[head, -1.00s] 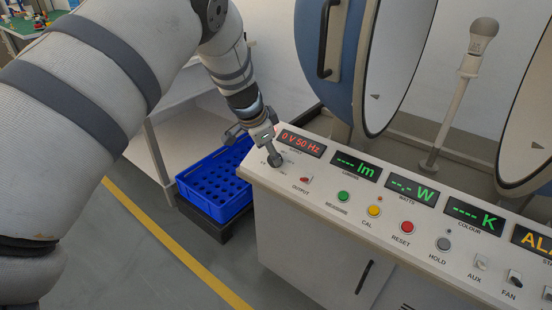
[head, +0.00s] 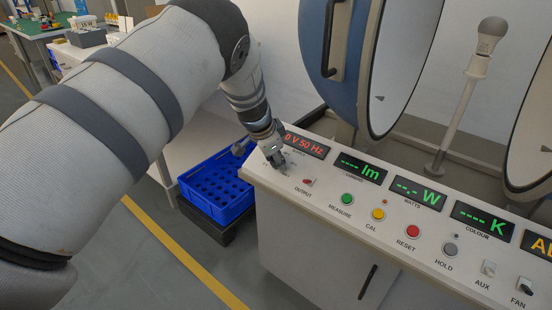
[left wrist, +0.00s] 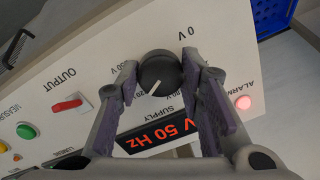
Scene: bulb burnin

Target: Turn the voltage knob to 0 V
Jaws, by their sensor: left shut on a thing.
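The voltage knob (left wrist: 160,72) is black and round with a white pointer line, on the left end of the sloped white panel. In the left wrist view its line points down and slightly left, away from the "0 V" mark (left wrist: 186,33) at upper right. My left gripper (left wrist: 160,80) is shut on the knob, one finger on each side. In the head view the left gripper (head: 275,158) hides most of the knob. The red supply display (head: 305,144) shows "0 V 50 Hz"; its left end is close behind the gripper, so leading digits may be hidden. My right gripper is not in view.
The red output switch (head: 309,182) is close to the gripper. Coloured buttons, such as the green measure button (head: 347,199), run along the panel (head: 325,206). A blue crate (head: 218,207) stands left of the cabinet. A bulb (head: 491,33) sits on a post behind.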

